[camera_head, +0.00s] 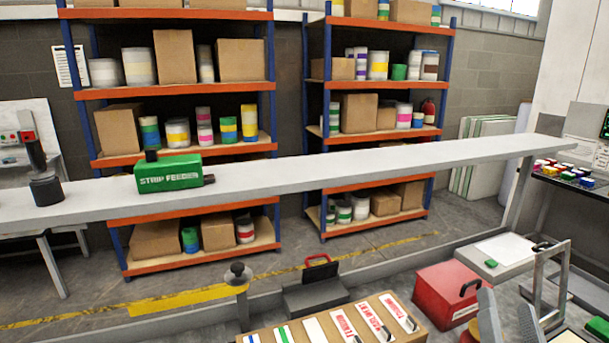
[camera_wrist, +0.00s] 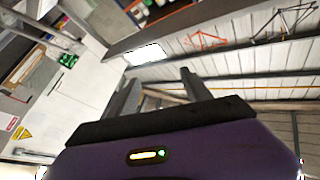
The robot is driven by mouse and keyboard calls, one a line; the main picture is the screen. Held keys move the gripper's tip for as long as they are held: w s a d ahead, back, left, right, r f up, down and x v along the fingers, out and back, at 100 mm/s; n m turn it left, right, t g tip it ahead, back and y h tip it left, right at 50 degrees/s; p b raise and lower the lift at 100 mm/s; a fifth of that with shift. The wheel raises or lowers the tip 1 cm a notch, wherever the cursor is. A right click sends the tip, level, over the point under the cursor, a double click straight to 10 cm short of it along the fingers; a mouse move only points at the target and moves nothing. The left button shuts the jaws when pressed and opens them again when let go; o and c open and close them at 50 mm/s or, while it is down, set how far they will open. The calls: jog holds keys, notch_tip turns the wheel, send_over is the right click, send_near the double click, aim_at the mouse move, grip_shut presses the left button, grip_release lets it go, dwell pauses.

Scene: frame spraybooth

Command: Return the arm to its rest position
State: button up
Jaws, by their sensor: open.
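My gripper (camera_wrist: 161,82) shows in the wrist view, with its two dark fingers apart and nothing between them. Its purple body with a small lit indicator fills the bottom of that view. The wrist camera looks across the room, with the wall and ceiling tilted. In the head view, two grey finger-like pieces stand at the bottom right edge, apart from each other; they look like my gripper, but the rest of the arm is out of view. No object touches the fingers in the wrist view.
Loaded shelves (camera_head: 190,149) stand behind.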

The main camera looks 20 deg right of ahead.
jog(key=s+a+f+n+g+y, duration=0.2)
jog(key=s+a+f+n+y, duration=0.3)
jog(key=s+a+f, duration=0.3)
jog(key=s+a+f+n+g+y, duration=0.1)
jog(key=s+a+f+n+y, duration=0.5)
jog(key=s, duration=0.9)
jog(key=a+f, duration=0.3)
jog(key=f, duration=0.1)
jog(key=shift+a+f+g+y, duration=0.3)
jog(key=shift+f+g, duration=0.05)
jog(key=shift+g, duration=0.05)
